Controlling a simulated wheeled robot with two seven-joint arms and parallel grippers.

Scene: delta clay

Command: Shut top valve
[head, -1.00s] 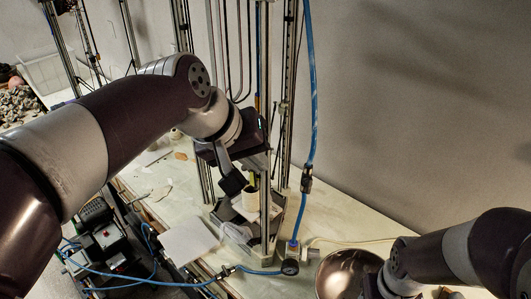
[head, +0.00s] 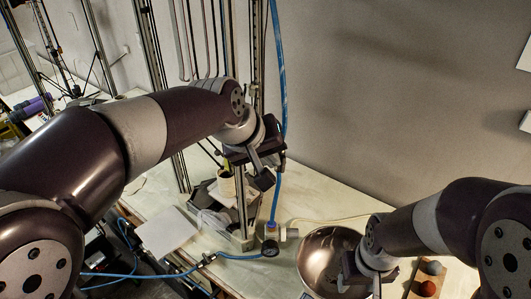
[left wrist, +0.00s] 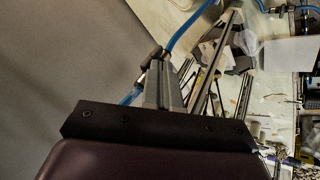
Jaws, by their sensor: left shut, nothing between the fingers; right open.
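The blue hose (head: 280,80) hangs down beside the metal frame, to the right of my left gripper (head: 263,178). The top valve on this hose is hidden behind my left gripper in the head view. In the left wrist view a dark fitting (left wrist: 150,56), which looks like that valve, sits on the hose just beyond the fingers (left wrist: 165,72). I cannot tell whether they touch it. My left gripper is shut and empty. My right gripper (head: 358,282) is open over the metal bowl at the lower right, partly cut off by the frame.
A regulator with a round gauge (head: 270,248) stands at the hose's lower end. Another fitting (head: 208,258) is on the hose along the table. The metal bowl (head: 318,262) and a white square plate (head: 166,231) lie nearby. Metal posts (head: 258,60) stand close to my left arm.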

